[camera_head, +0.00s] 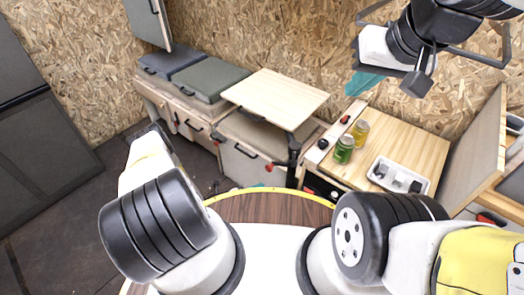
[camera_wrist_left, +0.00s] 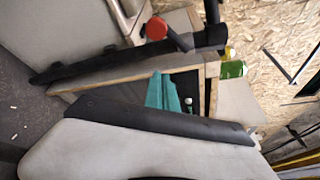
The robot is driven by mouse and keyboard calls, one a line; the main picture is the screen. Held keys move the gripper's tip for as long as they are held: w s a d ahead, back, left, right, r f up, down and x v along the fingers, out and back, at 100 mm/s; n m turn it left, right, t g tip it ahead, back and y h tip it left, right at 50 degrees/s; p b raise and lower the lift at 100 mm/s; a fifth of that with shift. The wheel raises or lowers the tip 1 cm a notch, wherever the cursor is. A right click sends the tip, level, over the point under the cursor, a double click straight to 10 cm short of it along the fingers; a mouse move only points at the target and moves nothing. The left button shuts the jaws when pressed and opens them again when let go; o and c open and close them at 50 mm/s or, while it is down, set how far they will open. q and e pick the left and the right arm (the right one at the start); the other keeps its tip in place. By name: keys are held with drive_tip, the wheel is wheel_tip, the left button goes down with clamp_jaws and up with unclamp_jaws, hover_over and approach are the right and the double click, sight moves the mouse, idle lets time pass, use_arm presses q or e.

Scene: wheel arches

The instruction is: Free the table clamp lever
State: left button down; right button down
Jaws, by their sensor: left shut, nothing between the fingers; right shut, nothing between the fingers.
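The table clamp lever shows as a red-tipped black handle (camera_head: 268,167) beside the dark table post (camera_head: 293,152) in the head view. Its round red knob (camera_wrist_left: 156,28) is close up in the left wrist view, on a black bar. The light wood tabletop (camera_head: 277,96) sits above the post. My left gripper's teal fingers (camera_wrist_left: 165,92) are shut, empty and apart from the knob in the wrist picture; in the head view it is mostly hidden. My right gripper (camera_head: 365,82) is shut and empty, raised at the upper right.
A green can (camera_head: 344,149) and a yellow-topped can (camera_head: 361,130) stand on the wooden counter (camera_head: 411,146). A white tray (camera_head: 398,178) sits beside them. Grey cushions (camera_head: 209,78) top the bench at left. A round wooden surface with a yellow rim (camera_head: 270,207) is in front.

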use_arm(q)
drive_tip(key=w+d+f+n, duration=0.1)
drive_tip(key=w+d, duration=0.3)
drive_tip(key=w, duration=0.3)
drive_tip(key=shift+w+d+f+t+y, duration=0.15)
drive_tip(key=shift+d+f+t+y, duration=0.1)
drive_tip(key=shift+d+t+y, duration=0.1)
idle(0.4)
